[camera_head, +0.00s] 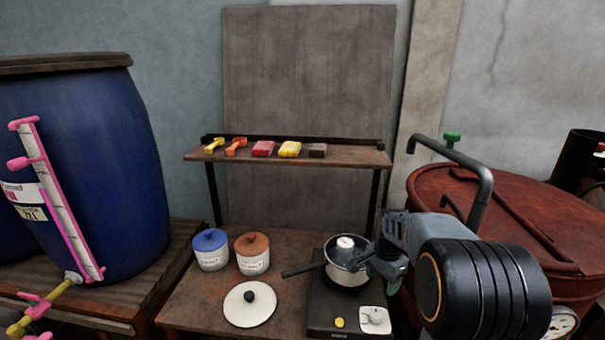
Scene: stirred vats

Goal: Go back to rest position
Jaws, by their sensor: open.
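My gripper (377,262) is at the right of the view, beside the right side of a saucepan (349,273). Its jaws are open, though my arm hides part of them. Whether they touch the pan's rim I cannot tell. The pan stands on a black hot plate (325,312), with its dark handle pointing left and a round white dial thermometer (346,242) at its top. My arm reaches in from the lower right, in front of a rusty red vat.
A white lid (249,304), a blue-lidded jar (211,250) and a brown-lidded jar (252,254) stand on the table left of the pan. A shelf (340,157) behind holds scoops and blocks. A blue barrel (110,170) is left, the red vat (425,185) right.

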